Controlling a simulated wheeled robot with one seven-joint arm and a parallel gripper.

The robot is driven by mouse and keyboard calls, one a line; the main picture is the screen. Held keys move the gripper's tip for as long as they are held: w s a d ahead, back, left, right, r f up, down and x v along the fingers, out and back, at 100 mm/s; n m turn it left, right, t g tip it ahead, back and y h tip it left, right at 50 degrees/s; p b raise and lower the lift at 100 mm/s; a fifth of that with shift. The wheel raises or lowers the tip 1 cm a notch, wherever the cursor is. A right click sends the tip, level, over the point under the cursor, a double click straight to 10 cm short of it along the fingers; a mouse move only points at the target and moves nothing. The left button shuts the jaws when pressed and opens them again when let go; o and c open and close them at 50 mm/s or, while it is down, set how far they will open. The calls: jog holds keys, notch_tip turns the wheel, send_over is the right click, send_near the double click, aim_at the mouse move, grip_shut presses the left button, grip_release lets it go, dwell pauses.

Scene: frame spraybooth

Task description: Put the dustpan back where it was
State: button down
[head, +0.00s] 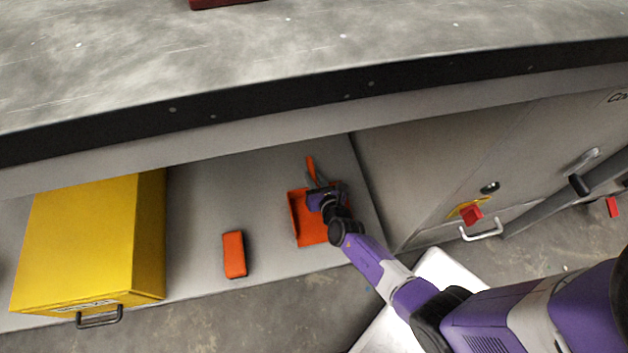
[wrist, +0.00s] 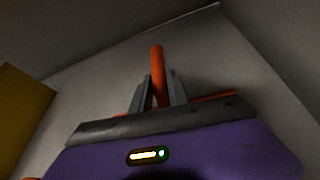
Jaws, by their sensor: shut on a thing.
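The orange dustpan (head: 308,230) is on the grey lower shelf under the worktop, at the shelf's right part. Its handle (head: 311,168) points toward the back of the shelf. My gripper (head: 318,188) reaches in from the lower right and covers part of the pan. In the wrist view my gripper (wrist: 159,92) is shut on the orange handle (wrist: 157,62), which stands out between the two fingers. Most of the pan is hidden there behind the gripper body. I cannot tell whether the pan touches the shelf.
A yellow box (head: 95,240) with a black handle stands on the shelf at left. A small orange block (head: 235,254) lies between it and the dustpan. The worktop (head: 300,50) overhangs the shelf. A grey cabinet (head: 440,170) with a red knob bounds the right.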

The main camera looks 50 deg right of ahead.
jog(key=c, duration=1.3)
grip_release()
jog(key=shift+p+v, duration=2.5)
jog(key=shift+v, duration=3.65)
